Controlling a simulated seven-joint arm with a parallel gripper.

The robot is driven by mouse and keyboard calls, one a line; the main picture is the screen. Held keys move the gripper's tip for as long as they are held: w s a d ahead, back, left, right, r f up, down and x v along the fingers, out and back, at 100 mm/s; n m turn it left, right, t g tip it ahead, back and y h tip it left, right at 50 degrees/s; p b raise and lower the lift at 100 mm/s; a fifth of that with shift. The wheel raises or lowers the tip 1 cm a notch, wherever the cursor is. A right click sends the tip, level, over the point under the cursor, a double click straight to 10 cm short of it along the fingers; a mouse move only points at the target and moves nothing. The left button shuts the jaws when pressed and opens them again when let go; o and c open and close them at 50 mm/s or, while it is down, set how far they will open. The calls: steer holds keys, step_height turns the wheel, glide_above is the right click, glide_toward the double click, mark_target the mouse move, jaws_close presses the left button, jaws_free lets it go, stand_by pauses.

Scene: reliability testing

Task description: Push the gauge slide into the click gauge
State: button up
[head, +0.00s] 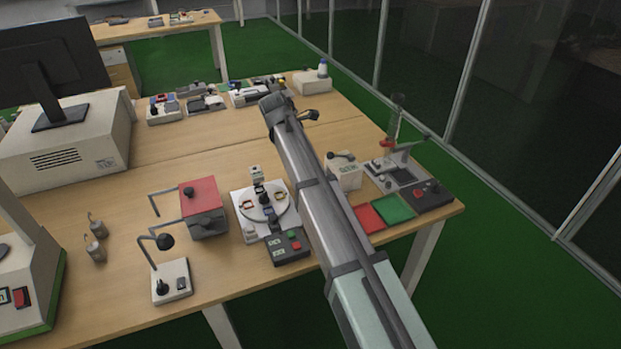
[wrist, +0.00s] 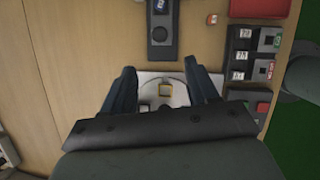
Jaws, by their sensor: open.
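Which parts are the click gauge and the gauge slide, I cannot tell for certain. In the head view a white plate with a round dial (head: 265,207) stands near the table's front.
A control box with red and green buttons (head: 287,246) sits before the plate. A red-topped box (head: 203,205) and a lamp-like stand (head: 171,279) are left. Red (head: 368,217) and green (head: 394,207) pads lie right. Bare table (wrist: 70,60) shows left in the wrist view.

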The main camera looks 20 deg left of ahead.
steer(key=w+f+n, duration=0.1)
steer(key=f, duration=0.3)
steer(key=w+d+f, duration=0.1)
steer(key=w+f, duration=0.1)
steer(key=f, duration=0.2)
steer(key=w+d+f+n, duration=0.1)
steer(key=w+f, duration=0.1)
steer(key=f, duration=0.2)
steer(key=shift+f+n, duration=0.3)
steer(key=shift+f, duration=0.1)
steer(key=shift+c, duration=0.3)
jaws_close()
